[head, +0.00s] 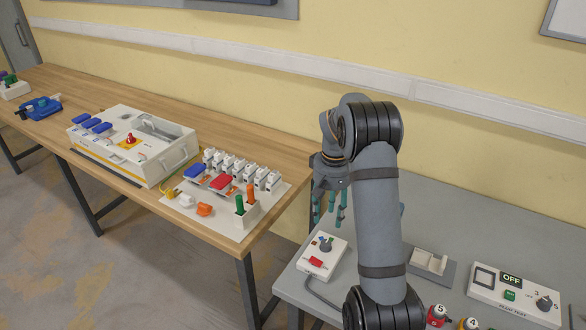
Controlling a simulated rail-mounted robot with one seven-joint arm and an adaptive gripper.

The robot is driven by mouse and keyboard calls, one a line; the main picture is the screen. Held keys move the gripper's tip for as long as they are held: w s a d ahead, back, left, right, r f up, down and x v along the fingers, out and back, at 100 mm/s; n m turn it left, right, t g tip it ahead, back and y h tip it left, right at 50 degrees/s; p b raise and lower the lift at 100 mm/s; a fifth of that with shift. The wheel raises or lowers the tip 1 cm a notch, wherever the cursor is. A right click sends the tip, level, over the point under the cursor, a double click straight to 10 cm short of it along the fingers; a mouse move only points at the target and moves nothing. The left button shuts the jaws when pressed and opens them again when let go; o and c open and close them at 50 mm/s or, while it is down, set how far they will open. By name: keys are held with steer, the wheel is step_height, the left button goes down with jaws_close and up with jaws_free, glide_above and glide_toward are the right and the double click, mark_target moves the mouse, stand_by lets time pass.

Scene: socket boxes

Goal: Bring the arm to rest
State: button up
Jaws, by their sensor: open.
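My gripper (330,207) shows in the head view with its teal fingers pointing down. It is open, and nothing shows between the fingers. It hangs near the right end of the wooden table (285,150), above the left part of the grey table (292,284). My arm reaches up from the lower right and bends down at the wrist. The arm hides part of the grey table behind it.
A white control box (324,262) with a red switch stands below my gripper. A panel marked OFF (514,300) stands at the right. The wooden table holds a white socket box (155,160) and a board (190,218) with connectors.

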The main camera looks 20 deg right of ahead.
mark_target(326, 242)
steer(key=shift+f, duration=0.1)
step_height(326, 242, down, 12)
steer(key=shift+r, duration=0.1)
stand_by(0.4)
